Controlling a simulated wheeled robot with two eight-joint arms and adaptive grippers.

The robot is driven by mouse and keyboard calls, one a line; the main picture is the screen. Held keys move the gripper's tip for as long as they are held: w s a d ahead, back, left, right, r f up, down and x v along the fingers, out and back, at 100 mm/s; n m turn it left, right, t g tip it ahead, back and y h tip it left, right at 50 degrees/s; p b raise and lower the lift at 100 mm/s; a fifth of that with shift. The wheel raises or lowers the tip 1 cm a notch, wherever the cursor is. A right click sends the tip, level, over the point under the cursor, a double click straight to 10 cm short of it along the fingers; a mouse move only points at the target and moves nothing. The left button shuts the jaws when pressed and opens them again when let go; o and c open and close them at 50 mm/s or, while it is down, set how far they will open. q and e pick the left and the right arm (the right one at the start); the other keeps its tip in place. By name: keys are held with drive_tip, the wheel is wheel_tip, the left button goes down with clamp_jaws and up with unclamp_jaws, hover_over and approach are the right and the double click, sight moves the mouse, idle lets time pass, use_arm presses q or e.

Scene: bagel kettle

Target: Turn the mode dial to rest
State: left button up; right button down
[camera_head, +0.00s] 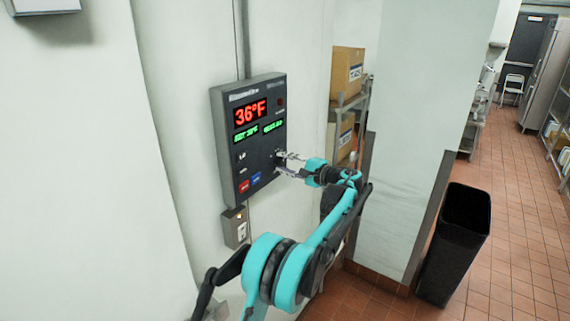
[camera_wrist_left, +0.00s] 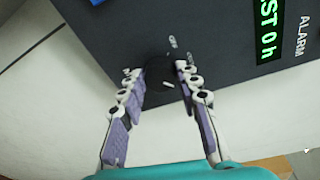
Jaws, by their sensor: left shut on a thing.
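A dark grey control panel (camera_head: 258,158) hangs on the white wall in the head view, with a red "36°F" readout and two green readouts below it. My left gripper (camera_head: 281,158) reaches the panel's lower right from the right side. In the left wrist view, the left gripper (camera_wrist_left: 162,78) has its two fingers on either side of the black mode dial (camera_wrist_left: 160,67) and is shut on it. White marks show around the dial. A green readout (camera_wrist_left: 267,30) there ends in "ST 0 h", partly cut off. The fingers hide the dial in the head view. My right gripper is out of view.
Red and blue buttons (camera_head: 256,179) sit low on the panel. A small grey box (camera_head: 235,228) is on the wall below. Shelves with cardboard boxes (camera_head: 346,73) stand to the right, and a black bin (camera_head: 455,245) stands on the tiled floor.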

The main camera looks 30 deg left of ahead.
use_arm(q)
drive_tip(key=o, duration=1.2)
drive_tip(key=shift+c, duration=0.2)
drive_tip(key=shift+d, duration=0.1)
drive_tip(key=s+d+r, duration=0.1)
drive_tip(key=s+d, duration=0.1)
drive_tip(key=d, duration=0.9)
drive_tip(key=shift+d, duration=0.3)
